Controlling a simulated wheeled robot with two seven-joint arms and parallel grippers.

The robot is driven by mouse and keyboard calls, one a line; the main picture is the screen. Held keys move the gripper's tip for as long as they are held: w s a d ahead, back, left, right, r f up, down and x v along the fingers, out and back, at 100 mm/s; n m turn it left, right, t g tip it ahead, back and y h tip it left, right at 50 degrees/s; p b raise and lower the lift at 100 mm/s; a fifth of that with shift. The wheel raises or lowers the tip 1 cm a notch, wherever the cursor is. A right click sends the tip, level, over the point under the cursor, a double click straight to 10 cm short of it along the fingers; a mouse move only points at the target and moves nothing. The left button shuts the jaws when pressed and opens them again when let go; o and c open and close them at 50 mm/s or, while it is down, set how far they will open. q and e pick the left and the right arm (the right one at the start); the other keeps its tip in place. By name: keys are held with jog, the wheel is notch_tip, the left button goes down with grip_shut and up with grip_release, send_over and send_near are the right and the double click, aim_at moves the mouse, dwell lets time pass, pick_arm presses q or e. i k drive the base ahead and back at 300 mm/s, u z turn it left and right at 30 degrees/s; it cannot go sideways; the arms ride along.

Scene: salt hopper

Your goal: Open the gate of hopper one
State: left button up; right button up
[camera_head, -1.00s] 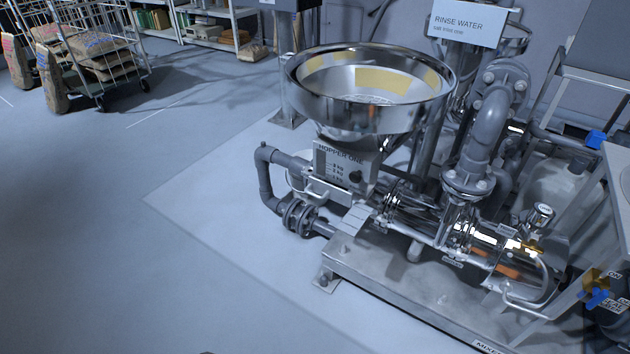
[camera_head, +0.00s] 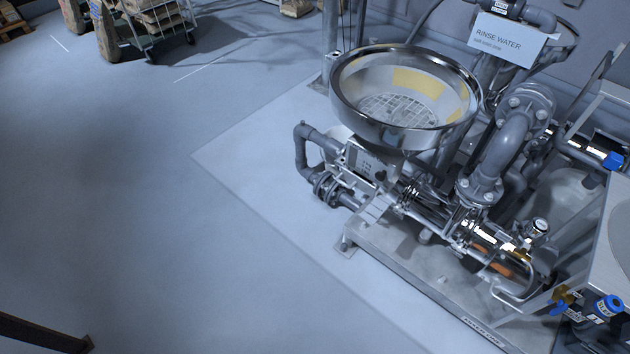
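Hopper one (camera_head: 405,95) is a round, shiny steel funnel with a grate inside and yellow patches on its inner wall. It stands over a pump skid right of the middle. Below the bowl is a grey box (camera_head: 371,163) with small markings and a dark knob, its lettering too small to read now. A pale flat part (camera_head: 376,207) sits below the box; I cannot tell for certain which part is the gate or how it is set. Neither of my grippers is in view.
The steel skid base (camera_head: 420,265) carries pipes and a pump. A rinse water sign (camera_head: 507,41) hangs behind. A blue-handled valve (camera_head: 607,306) is at the lower right. A cart with sacks (camera_head: 157,22) stands at the upper left.

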aim_at(364, 184)
jog(key=u, duration=1.3)
jog(key=i, duration=2.1)
jog(key=z, duration=2.15)
